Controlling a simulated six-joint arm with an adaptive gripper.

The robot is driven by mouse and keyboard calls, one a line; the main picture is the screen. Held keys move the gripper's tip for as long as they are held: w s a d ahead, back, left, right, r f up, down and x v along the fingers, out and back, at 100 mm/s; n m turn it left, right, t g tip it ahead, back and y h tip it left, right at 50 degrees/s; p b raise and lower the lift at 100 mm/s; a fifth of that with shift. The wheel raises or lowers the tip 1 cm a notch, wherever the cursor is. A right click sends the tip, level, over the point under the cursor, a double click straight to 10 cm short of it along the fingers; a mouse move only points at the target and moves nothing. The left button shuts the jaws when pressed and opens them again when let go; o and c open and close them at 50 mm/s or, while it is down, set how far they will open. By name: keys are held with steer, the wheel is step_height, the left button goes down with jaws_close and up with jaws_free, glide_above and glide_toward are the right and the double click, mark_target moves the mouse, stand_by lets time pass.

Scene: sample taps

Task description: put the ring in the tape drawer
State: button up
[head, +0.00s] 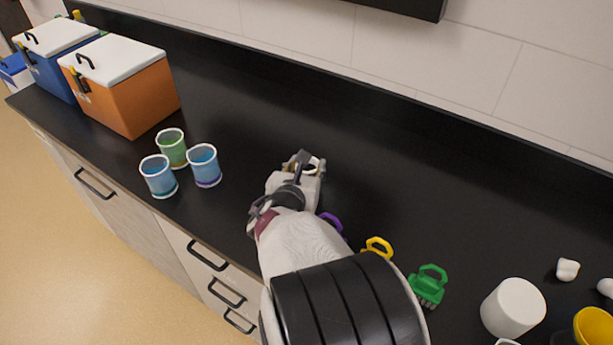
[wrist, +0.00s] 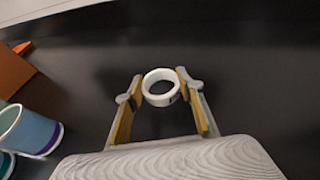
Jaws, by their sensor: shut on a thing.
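The white ring (wrist: 161,87) is held between the tips of my gripper (wrist: 160,92) in the wrist view. In the head view my gripper (head: 303,165) is over the middle of the black counter, right of the cups, and the ring is mostly hidden there. Several drawers with black handles are in the cabinet front below the counter, such as an upper one (head: 222,267), one under it (head: 227,296) and a lower one (head: 238,324). They look shut. I see no label telling which is the tape drawer, and my arm hides part of the front.
Blue and green cups (head: 173,152) stand left of my gripper. An orange cooler (head: 130,98) and a blue cooler (head: 60,62) are at the far left. The counter's back is clear.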

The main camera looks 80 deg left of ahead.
steer(key=shift+f, duration=1.85)
steer(key=shift+f, duration=0.25)
steer(key=o, duration=0.9)
steer(key=shift+c, duration=0.2)
steer(key=shift+d+r, duration=0.1)
steer(key=shift+d, duration=0.05)
steer(key=shift+v, duration=1.1)
steer(key=shift+s+d, duration=0.25)
steer(key=shift+d, duration=0.3)
steer(key=shift+s+d, duration=0.25)
steer(key=shift+d, duration=0.35)
steer(key=shift+v, duration=1.5)
